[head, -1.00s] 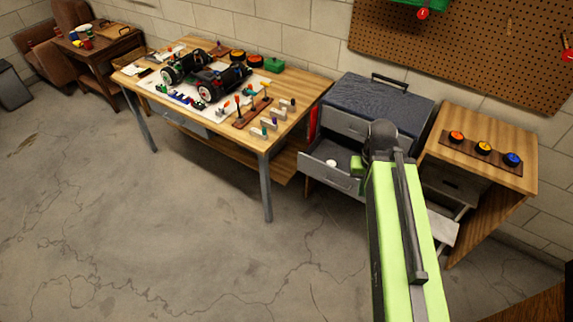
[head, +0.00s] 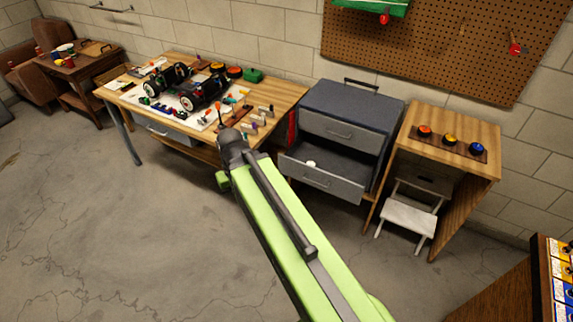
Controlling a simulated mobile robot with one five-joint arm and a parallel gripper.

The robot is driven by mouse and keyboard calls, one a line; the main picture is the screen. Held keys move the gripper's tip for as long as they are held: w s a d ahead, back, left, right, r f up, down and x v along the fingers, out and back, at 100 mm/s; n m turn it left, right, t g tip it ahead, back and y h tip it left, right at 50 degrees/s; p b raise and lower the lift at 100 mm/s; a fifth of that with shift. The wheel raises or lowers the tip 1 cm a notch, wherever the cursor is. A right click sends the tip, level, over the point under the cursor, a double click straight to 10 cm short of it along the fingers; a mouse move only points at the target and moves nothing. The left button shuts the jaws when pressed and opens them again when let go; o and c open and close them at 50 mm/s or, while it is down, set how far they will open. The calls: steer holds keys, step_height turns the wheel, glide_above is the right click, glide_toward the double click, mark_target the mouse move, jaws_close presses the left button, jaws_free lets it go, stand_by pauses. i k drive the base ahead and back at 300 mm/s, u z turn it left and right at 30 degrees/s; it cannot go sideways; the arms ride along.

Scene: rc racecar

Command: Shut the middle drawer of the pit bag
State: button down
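The pit bag (head: 355,103) is a dark grey box with a top handle, standing between the workbench and a small wooden stand. Its top drawer (head: 338,131) is shut. The drawer below it (head: 318,180) is pulled well out, with a small white round thing (head: 311,164) inside. The bag's part beneath this open drawer is hidden. My green arm reaches up from the bottom of the view. Its grey end joint lies left of the open drawer in the picture, apart from it. My gripper's fingers do not show.
The workbench (head: 288,93) at left holds an RC car (head: 187,86) and small parts. The wooden stand (head: 480,160) carries three coloured buttons, with a white step stool (head: 408,219) at it. Bare concrete floor lies in front.

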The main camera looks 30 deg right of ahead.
mark_target(345, 172)
steer(key=z, duration=0.05)
steer(key=i, duration=1)
steer(key=u, duration=0.05)
